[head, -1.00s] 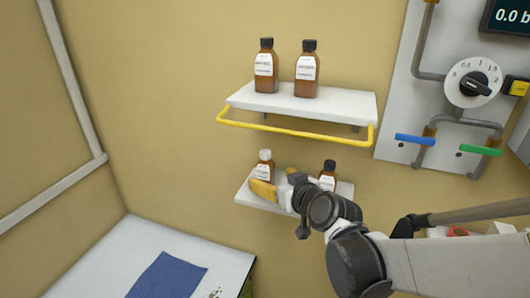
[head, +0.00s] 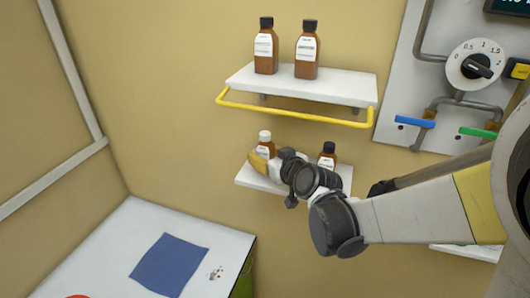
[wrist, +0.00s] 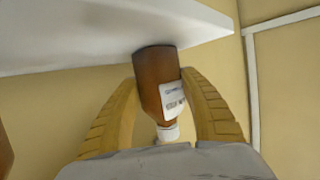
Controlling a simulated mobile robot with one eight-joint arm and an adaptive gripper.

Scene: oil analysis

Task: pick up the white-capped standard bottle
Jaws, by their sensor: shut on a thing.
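The white-capped bottle (head: 265,146) is small, brown and labelled, at the left part of the lower shelf (head: 244,181) in the head view. My gripper (head: 262,160) reaches it from the front right, and its yellow finger hides the bottle's lower part. In the wrist view the bottle (wrist: 158,85) appears cap-down in the picture. The yellow fingers of my gripper (wrist: 160,90) are shut on its sides. Its base overlaps the white shelf edge (wrist: 90,35) there; I cannot tell whether it still touches the shelf.
A black-capped bottle (head: 327,157) stands to the right on the lower shelf, close to my wrist. The upper shelf (head: 300,88) holds two larger black-capped bottles and has a yellow rail (head: 290,113). A white table (head: 115,235) with a blue cloth (head: 169,264) is at lower left.

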